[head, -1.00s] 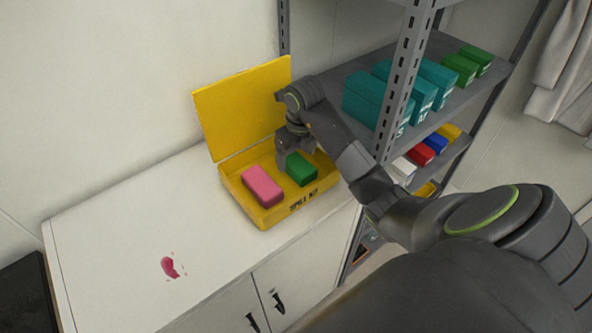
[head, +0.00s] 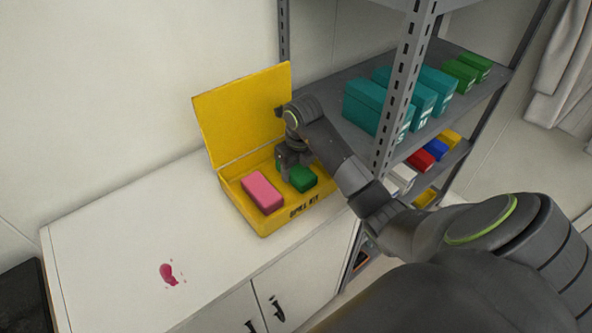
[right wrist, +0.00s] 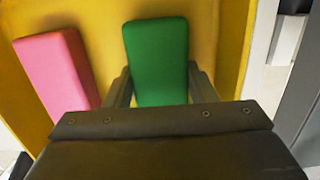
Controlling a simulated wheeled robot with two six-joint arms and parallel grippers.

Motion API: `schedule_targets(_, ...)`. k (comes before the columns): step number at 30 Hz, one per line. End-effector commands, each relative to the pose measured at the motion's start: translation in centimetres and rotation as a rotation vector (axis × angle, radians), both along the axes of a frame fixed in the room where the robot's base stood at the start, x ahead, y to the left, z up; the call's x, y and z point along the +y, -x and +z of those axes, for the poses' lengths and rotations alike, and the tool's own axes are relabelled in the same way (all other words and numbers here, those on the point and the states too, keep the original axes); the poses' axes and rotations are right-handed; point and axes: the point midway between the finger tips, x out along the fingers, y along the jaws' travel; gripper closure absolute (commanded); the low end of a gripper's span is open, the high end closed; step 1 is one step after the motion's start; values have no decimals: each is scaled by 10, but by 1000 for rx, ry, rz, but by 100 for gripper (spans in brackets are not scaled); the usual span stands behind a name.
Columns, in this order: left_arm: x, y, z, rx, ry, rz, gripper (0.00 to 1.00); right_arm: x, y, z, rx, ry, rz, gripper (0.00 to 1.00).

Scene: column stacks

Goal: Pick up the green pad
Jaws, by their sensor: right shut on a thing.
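The green pad (head: 303,180) lies in the right part of the open yellow box (head: 266,226), beside a pink pad (head: 262,192). My right gripper (head: 291,172) reaches down into the box and is shut on the green pad. In the right wrist view the green pad (right wrist: 158,60) sits between the two fingers, one on each long side, and the pink pad (right wrist: 58,75) is to its left. I cannot tell whether the green pad touches the box floor. My left gripper is not in view.
The box's raised yellow lid (head: 243,110) stands behind it. A grey metal shelf (head: 400,150) with teal and green boxes is close on the right. A pink spill (head: 170,274) lies on the white cabinet top (head: 110,235), which is otherwise clear on the left.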

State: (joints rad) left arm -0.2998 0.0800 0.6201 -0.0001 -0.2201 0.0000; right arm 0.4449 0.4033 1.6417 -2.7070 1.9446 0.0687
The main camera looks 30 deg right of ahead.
Motion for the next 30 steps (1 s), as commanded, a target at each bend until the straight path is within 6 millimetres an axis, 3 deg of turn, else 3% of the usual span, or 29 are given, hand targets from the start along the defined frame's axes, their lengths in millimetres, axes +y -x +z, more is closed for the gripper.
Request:
schedule_targets(5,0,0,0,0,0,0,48,0,0,5,-1,1,0,72)
schedule_targets(11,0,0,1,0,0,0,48,0,-1,31,-4,2,1,72)
schedule_targets(24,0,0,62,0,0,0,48,0,0,88,0,0,0,72)
schedule_targets(30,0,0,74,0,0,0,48,0,0,100,0,0,0,72)
